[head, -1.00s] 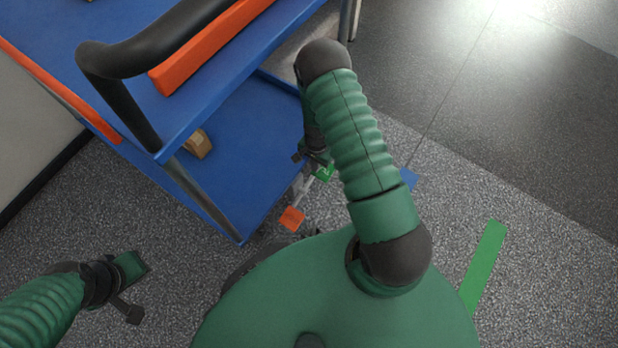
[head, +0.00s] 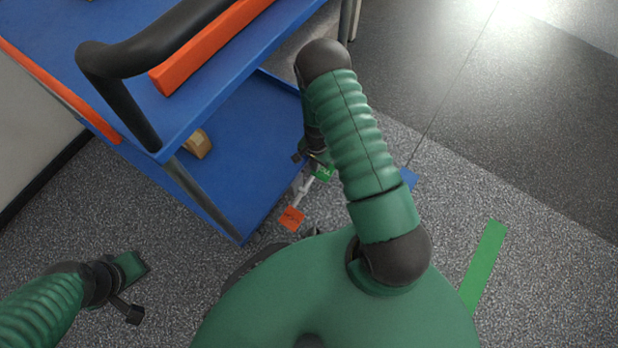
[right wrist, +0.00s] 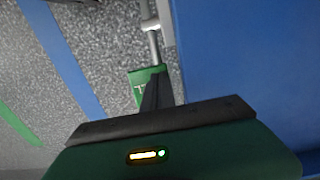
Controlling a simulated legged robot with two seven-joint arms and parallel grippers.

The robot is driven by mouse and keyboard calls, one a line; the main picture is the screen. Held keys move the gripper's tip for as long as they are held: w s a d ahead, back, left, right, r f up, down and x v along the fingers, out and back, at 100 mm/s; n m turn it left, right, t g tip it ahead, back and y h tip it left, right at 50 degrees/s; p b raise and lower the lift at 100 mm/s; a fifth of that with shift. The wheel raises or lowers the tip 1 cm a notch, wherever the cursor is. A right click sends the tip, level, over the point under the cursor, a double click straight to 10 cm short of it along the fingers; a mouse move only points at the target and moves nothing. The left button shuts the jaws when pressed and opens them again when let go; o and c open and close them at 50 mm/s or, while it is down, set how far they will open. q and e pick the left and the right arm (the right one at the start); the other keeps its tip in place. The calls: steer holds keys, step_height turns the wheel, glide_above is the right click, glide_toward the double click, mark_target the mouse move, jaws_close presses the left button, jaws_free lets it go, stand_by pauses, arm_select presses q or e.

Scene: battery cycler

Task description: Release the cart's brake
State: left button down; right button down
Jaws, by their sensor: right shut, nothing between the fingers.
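The cart (head: 262,140) is blue with orange trim and a black handle (head: 160,45). Low beside its lower shelf is a brake bar (head: 306,188) with an orange pad (head: 291,218) at its near end and a green pad (head: 323,172) at its far end. My right gripper (head: 318,160) is shut and empty, right at the green pad. In the right wrist view, its dark fingers (right wrist: 157,92) overlap the green pad (right wrist: 138,78); contact is hard to judge. My left gripper (head: 132,285) is low at left, away from the cart; its jaw state is unclear.
A small tan box (head: 198,144) lies on the cart's lower shelf. Green tape (head: 484,265) and a blue floor mark (head: 409,177) lie on the speckled floor. A pale wall or cabinet (head: 30,125) stands at left. The floor at right is clear.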

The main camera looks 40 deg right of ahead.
steer(key=shift+f+b, duration=1.25)
steer(key=shift+f, duration=0.65)
stand_by(0.9)
steer(key=shift+r, duration=0.1)
step_height(320, 180, up, 7)
steer(key=p, duration=0.7)
